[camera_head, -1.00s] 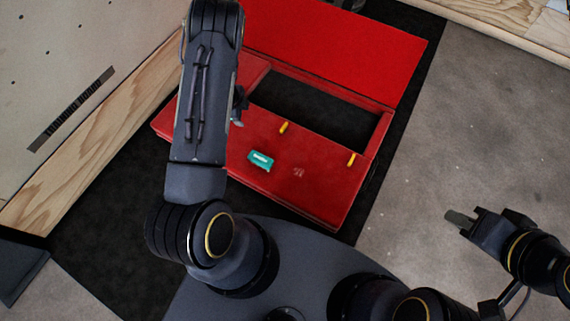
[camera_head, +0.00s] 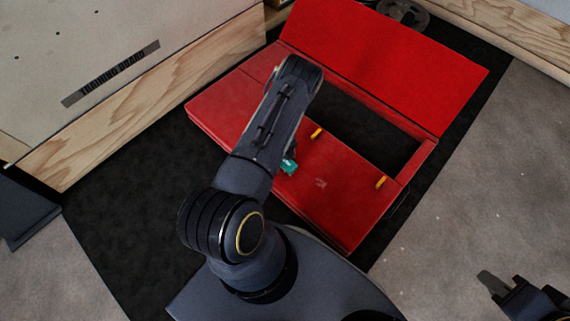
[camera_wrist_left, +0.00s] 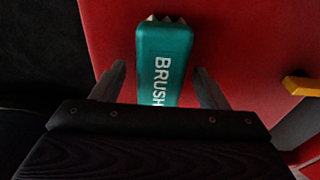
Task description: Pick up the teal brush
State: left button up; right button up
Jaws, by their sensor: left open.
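The teal brush (camera_wrist_left: 163,62) lies on the red box (camera_wrist_left: 230,30), with "BRUSH" in white on its side and pale bristles at its far end in the left wrist view. In the head view the brush (camera_head: 289,167) shows only in part beside my left arm, which hides the rest. My left gripper (camera_wrist_left: 160,80) is open, with one finger on each side of the brush. I cannot tell whether the fingers touch it. In the head view the left gripper is hidden under the arm. My right gripper (camera_head: 490,281) is at the lower right, away from the box, its fingers blurred.
The red box (camera_head: 340,205) has its lid (camera_head: 400,60) raised and a dark open compartment (camera_head: 365,130). Two yellow latches (camera_head: 316,133) sit along its front. A wooden-edged board (camera_head: 150,110) stands at the left.

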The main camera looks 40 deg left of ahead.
aim_at(285, 160)
pick_arm(q)
jog(key=shift+f, duration=0.1)
jog(key=c, duration=1.2)
jog(key=shift+r+p, duration=0.35)
jog(key=shift+r, duration=0.15)
notch_tip(285, 160, up, 2)
jog(key=shift+r+p, duration=0.15)
jog(key=shift+p, duration=0.35)
jog(key=s+d+r, duration=0.2)
jog(key=s+r, duration=0.7)
jog(key=s, duration=0.5)
jog(key=shift+d+r, duration=0.3)
jog(key=shift+d, duration=0.05)
